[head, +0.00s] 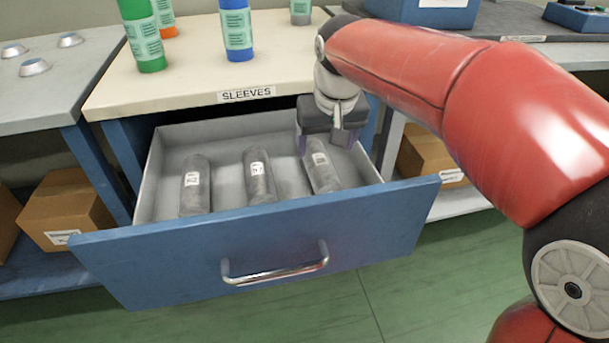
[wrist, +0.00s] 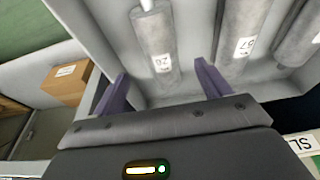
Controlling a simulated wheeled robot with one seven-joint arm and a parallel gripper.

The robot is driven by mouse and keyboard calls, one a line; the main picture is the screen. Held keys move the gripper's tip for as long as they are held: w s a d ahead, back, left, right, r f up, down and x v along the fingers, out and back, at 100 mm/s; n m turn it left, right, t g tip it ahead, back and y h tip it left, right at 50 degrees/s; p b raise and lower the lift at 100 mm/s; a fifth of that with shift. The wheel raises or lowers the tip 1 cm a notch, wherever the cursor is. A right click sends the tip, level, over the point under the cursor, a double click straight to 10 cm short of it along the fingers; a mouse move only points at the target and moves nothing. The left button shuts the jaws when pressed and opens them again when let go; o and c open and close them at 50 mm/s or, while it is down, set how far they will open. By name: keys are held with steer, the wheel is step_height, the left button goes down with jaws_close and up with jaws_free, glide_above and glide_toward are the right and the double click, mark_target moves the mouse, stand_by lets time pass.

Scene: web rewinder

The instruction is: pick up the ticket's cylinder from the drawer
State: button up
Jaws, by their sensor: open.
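Three grey cylinders with white labels lie side by side in the open drawer (head: 250,260): a left one (head: 195,195), a middle one (head: 260,185) and a right one (head: 322,176). My gripper (head: 324,146) is open and empty over the rear end of the right cylinder. In the wrist view its purple fingers (wrist: 161,74) stand apart, one to each side of that cylinder (wrist: 158,42) in the picture. I cannot tell whether they reach down beside it. The middle cylinder (wrist: 240,45) shows to the right. The label digits are too small to read surely. No ticket is identifiable.
The drawer hangs under a cream counter (head: 200,85) marked SLEEVES, which holds a green tube (head: 145,40) and a blue tube (head: 237,30). The drawer's side walls and front panel with its metal handle (head: 275,272) surround the cylinders. Cardboard boxes (head: 68,210) sit on lower shelves.

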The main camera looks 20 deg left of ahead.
mark_target(321, 160)
steer(key=x, duration=0.7)
steer(key=shift+w+a+f+b, duration=0.25)
steer(key=shift+w+f+b, duration=0.05)
steer(key=shift+b, duration=0.05)
steer(key=shift+c, duration=0.5)
steer(key=c, duration=1.4)
